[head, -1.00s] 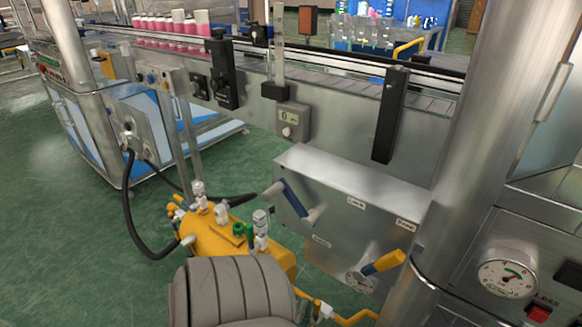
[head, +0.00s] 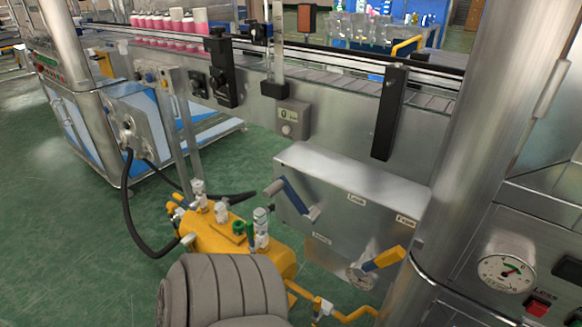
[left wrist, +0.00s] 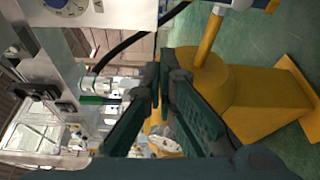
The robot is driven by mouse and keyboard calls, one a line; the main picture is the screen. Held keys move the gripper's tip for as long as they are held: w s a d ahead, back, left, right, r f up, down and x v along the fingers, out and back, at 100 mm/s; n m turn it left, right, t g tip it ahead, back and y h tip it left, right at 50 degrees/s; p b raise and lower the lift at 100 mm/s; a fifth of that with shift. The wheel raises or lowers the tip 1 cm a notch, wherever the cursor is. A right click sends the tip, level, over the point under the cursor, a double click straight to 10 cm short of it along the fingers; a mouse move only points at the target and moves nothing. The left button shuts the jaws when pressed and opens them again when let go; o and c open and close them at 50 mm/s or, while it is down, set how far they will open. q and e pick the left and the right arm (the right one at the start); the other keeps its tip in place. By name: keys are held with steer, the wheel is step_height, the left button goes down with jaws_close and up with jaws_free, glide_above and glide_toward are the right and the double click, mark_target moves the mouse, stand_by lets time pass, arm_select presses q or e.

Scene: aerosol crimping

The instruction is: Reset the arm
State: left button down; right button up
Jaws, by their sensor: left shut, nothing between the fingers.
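My left gripper (left wrist: 161,72) shows in the left wrist view. Its two dark fingers with green inner pads come together at the tips, and nothing is held between them. It points toward the yellow tank (left wrist: 245,88) and the metal fittings around it. I cannot tell whether the fingertips touch anything. In the head view, a grey ribbed rounded form is at the bottom centre, in front of the yellow tank (head: 215,238), and no fingers can be made out there. My right gripper is in neither view.
A grey metal box (head: 345,195) with a blue lever (head: 294,197) and a yellow-handled valve (head: 383,260) stands right of the tank. A steel column (head: 480,130) and a pressure gauge (head: 507,271) are at the right. Green floor (head: 60,240) is clear at the left.

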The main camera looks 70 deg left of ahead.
arm_select(q)
steer(key=shift+v, duration=0.95)
steer(key=shift+f, duration=0.1)
